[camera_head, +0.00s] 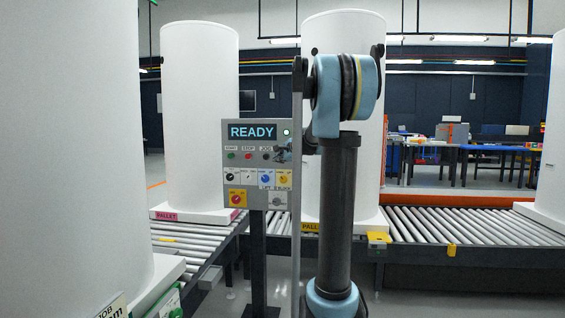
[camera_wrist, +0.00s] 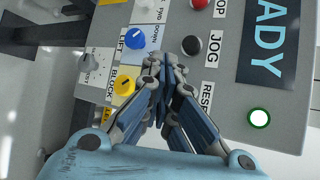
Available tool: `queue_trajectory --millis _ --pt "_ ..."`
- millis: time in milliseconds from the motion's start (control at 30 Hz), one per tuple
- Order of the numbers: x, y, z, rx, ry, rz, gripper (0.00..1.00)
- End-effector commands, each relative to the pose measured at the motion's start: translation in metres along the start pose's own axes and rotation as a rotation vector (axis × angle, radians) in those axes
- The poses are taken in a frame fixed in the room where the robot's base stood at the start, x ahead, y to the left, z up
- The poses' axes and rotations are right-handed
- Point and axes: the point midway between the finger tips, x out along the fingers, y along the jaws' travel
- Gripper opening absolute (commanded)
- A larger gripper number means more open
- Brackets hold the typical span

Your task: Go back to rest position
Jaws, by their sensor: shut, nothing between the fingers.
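The grey control panel (camera_head: 234,193) stands on a dark post in the head view, with a READY display (camera_head: 252,132) and a lit green lamp (camera_head: 287,133). It fills much of the wrist view (camera_wrist: 228,72), rotated there. My gripper (camera_wrist: 163,78) is shut and empty in front of the panel, its tips near the black JOG knob (camera_wrist: 191,45), the yellow BLOCK knob (camera_wrist: 124,85) and the blue LIFT knob (camera_wrist: 135,38). I cannot tell whether it touches the panel. In the head view my gripper (camera_head: 284,152) is small at the panel's right edge, partly hidden by my arm.
Roller conveyors (camera_head: 480,226) run behind and to the left of the panel. White tanks on pallets stand on them, one tank (camera_head: 200,115) behind the panel and a large one (camera_head: 70,150) close at the left. Blue tables (camera_head: 475,150) stand far back right.

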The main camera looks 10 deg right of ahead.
Motion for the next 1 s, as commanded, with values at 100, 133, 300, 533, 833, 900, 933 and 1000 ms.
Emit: queue_trajectory --millis 100,133,300,533,833,900,933,1000 --pt "0.000 0.000 0.000 0.000 0.000 0.000 0.00" --pt "0.000 0.000 0.000 0.000 0.000 0.000 0.00" --pt "0.000 0.000 0.000 -0.001 0.000 0.000 0.00" --pt "-0.021 0.030 0.016 -0.101 -0.009 0.057 0.00" --pt "-0.091 0.140 0.051 -0.451 -0.053 0.256 0.00" --pt "-0.108 0.168 0.056 -0.532 -0.066 0.305 0.00" --pt "-0.116 0.180 0.058 -0.567 -0.074 0.326 0.00" --pt "-0.132 0.208 0.062 -0.646 -0.089 0.375 0.00"
